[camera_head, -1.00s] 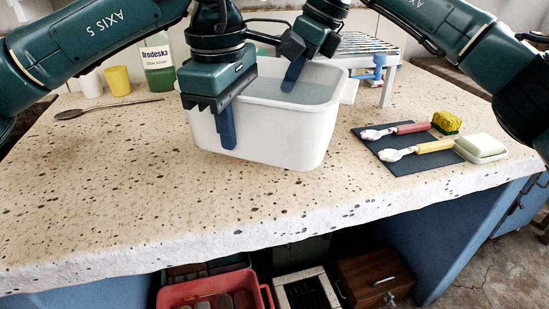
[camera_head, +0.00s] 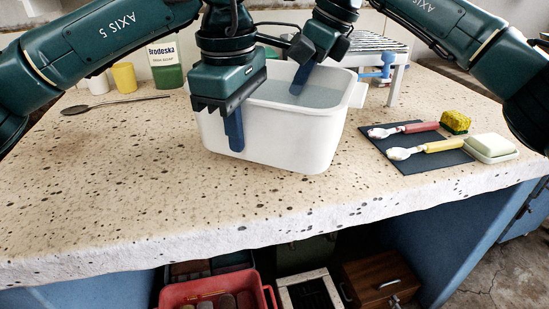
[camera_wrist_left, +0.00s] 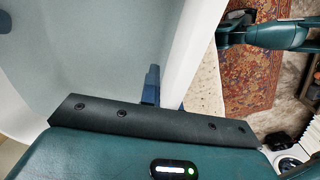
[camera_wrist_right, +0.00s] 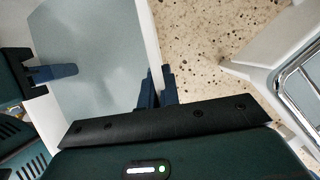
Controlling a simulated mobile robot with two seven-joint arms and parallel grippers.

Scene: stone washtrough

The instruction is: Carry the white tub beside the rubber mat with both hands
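The white tub (camera_head: 285,145) stands upright over the stone top, left of the dark rubber mat (camera_head: 441,161). Greyish water (camera_head: 300,94) fills much of it. I cannot tell whether its base touches the stone. My right gripper (camera_head: 304,76) is at the far wall, one finger inside the tub. In the right wrist view its fingers (camera_wrist_right: 157,90) pinch the rim. The left fingers (camera_wrist_left: 163,92) also straddle the wall.
On the mat lie a red-handled brush (camera_head: 405,129) and a yellow-handled one (camera_head: 430,149). A sponge (camera_head: 455,122) and soap dish (camera_head: 490,148) sit beside it. A slatted rack (camera_head: 375,43) stands behind.

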